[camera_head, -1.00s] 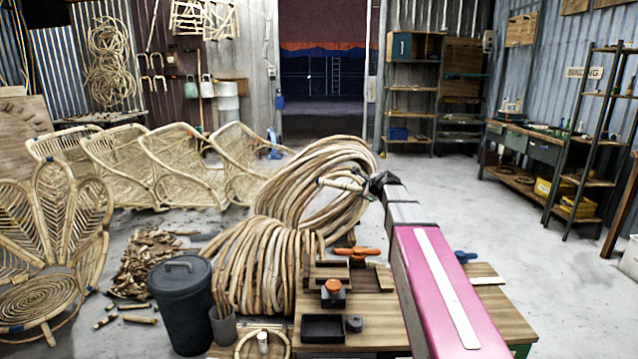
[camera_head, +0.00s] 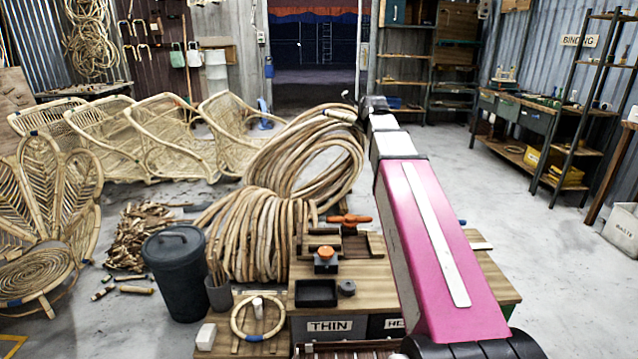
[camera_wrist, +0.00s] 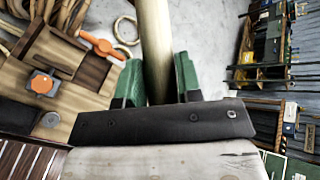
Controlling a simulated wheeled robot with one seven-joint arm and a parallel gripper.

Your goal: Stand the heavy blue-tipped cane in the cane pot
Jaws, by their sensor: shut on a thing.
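My gripper (camera_wrist: 158,82) is shut on a pale cane (camera_wrist: 155,40), which stands out between its two green fingers in the wrist view. In the head view my gripper (camera_head: 366,104) is at the far end of my outstretched arm, above the floor behind the bench. A short part of the held cane (camera_head: 340,113) shows there, end toward the camera and left. No blue tip shows, so I cannot tell its marking. A small grey pot (camera_head: 219,293) stands left of the bench; I cannot tell if it is the cane pot.
The wooden bench (camera_head: 370,285) carries an orange-handled clamp (camera_head: 349,219), an orange-topped block (camera_head: 325,259) and a black tray (camera_head: 317,293). Labels THIN and HE… show on its front. Large rattan coils (camera_head: 255,235) and a lidded bin (camera_head: 177,275) stand left.

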